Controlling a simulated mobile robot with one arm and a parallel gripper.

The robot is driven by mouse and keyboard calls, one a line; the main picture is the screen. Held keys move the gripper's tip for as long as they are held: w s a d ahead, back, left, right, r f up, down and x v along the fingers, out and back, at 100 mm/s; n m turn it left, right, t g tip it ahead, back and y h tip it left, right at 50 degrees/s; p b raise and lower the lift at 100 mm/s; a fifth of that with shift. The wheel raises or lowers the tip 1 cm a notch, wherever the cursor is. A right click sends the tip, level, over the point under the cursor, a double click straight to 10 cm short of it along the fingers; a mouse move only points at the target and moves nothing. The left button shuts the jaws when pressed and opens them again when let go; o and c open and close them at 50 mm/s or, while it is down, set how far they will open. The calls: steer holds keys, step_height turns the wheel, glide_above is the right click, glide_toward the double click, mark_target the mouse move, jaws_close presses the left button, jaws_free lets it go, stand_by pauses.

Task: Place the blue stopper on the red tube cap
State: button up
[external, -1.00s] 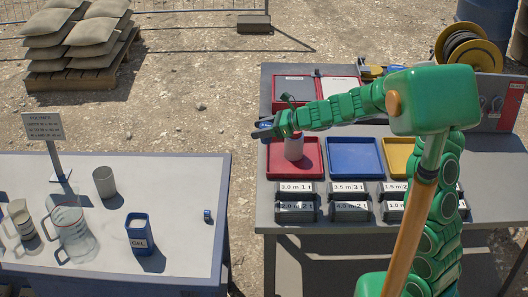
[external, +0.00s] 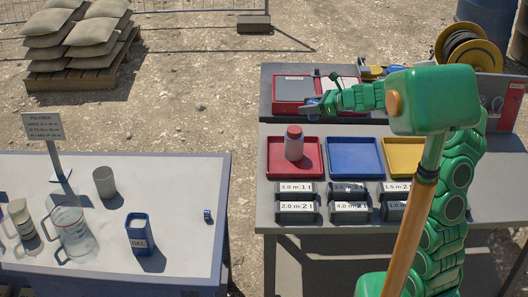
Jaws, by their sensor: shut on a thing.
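A pale tube or bottle (external: 295,148) stands upright in the red tray (external: 272,170). Its red cap (external: 294,131) is on top, and nothing rests on it. My gripper (external: 310,108) is behind and slightly right of the cap, apart from it, by the red case at the back of the table. It is shut on a small blue piece, which looks like the blue stopper (external: 313,100). The piece is small and partly hidden by the fingers.
A blue tray (external: 354,157) and a yellow tray (external: 398,155) sit right of the red one. Several labelled dark blocks (external: 348,190) stand in front. The left table holds a glass jug (external: 72,232), a gel box (external: 139,234) and a small blue item (external: 207,215).

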steer(key=shift+w+a+f, duration=0.9)
steer(key=shift+w+f, duration=0.7)
steer(key=shift+w, duration=0.3)
steer(key=shift+w+a+f, duration=0.95)
steer(key=shift+w+f, duration=0.6)
steer(key=shift+w, duration=0.35)
steer(key=shift+w+a+f, duration=0.9)
steer(key=shift+w+f, duration=0.7)
steer(key=shift+w, duration=0.3)
steer(key=shift+f, duration=1.5)
steer(key=shift+f, duration=0.1)
steer(key=o, duration=1.1)
steer(key=shift+c, duration=0.2)
